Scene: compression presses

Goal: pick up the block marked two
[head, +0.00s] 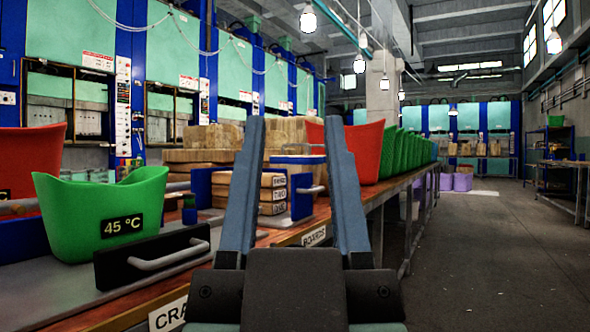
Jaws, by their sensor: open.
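The block marked two (273,194) is a flat, light wooden board in a low stack on the bench, right of the picture's left-middle. It lies between a board whose label seems to read three (273,180) and a lower one that seems to read one (272,209). My gripper (294,122) is open and empty, its two blue-grey fingers pointing forward and upward in the picture. The left finger crosses in front of the stack and hides part of the boards. The labelled ends show between the fingers. I see no contact between gripper and block.
A blue holder with a metal handle (305,191) stands beside the stack. A green bin marked 45 °C (100,215) and a black panel with a handle (150,262) are at left. Red (362,150) and green bins line the bench behind. The floor (490,255) at right is clear.

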